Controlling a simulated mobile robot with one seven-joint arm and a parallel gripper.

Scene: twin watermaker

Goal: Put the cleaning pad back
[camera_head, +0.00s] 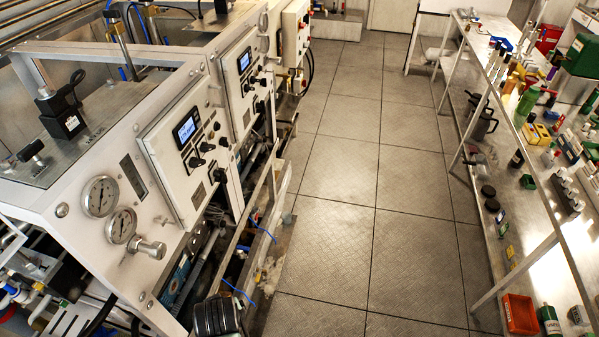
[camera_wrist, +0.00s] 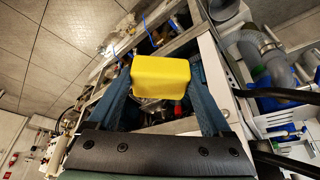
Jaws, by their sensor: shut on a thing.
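A yellow block, which looks like the cleaning pad (camera_wrist: 162,82), is held between the two blue fingers of my gripper (camera_wrist: 163,72) in the wrist view. The fingers press on its left and right sides, and the pad is clear of any surface. Behind it are the frame and pipes of the watermaker. The held pad and my fingertips cannot be made out in the head view. Several other yellow pieces (camera_head: 537,134) sit on the workbench (camera_head: 540,190) at the right of the head view.
The watermaker cabinet (camera_head: 140,215) with gauges and control panels stands at the left. The workbench carries bottles and tools, with more things on the shelf below. A red bin (camera_head: 520,314) is at the lower right. The tiled floor (camera_head: 350,200) between them is clear.

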